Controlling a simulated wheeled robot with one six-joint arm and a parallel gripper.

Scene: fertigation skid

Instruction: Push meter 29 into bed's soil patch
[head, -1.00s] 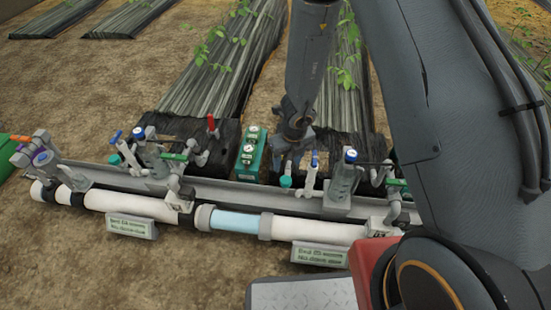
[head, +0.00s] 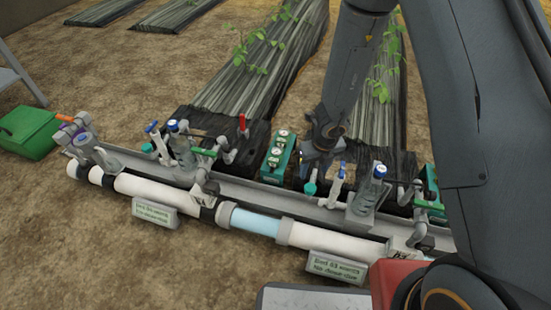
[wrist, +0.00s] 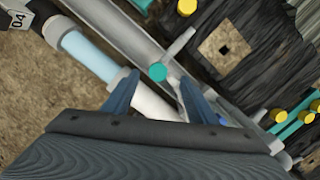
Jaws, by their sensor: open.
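I cannot make out a number 29 in either view, so I cannot tell which thing is meter 29. My gripper (wrist: 158,100) is open, with nothing between its two blue fingers. In the head view my gripper (head: 318,160) hangs above the skid, just right of a green box with round white dials (head: 278,155). A round teal cap (wrist: 157,72) lies just beyond the fingertips in the wrist view; it appears apart from them. A square brown soil patch (wrist: 212,46) with a dark hole shows in the black bed cover, up and right of the fingers.
Pipes, blue-handled valves (head: 152,127) and a red-handled valve (head: 242,125) stand close around. A white pipe (head: 330,240) with a clear blue section runs along the front. Another green box (head: 432,185) stands at right. A green crate (head: 28,130) sits on bare ground at left.

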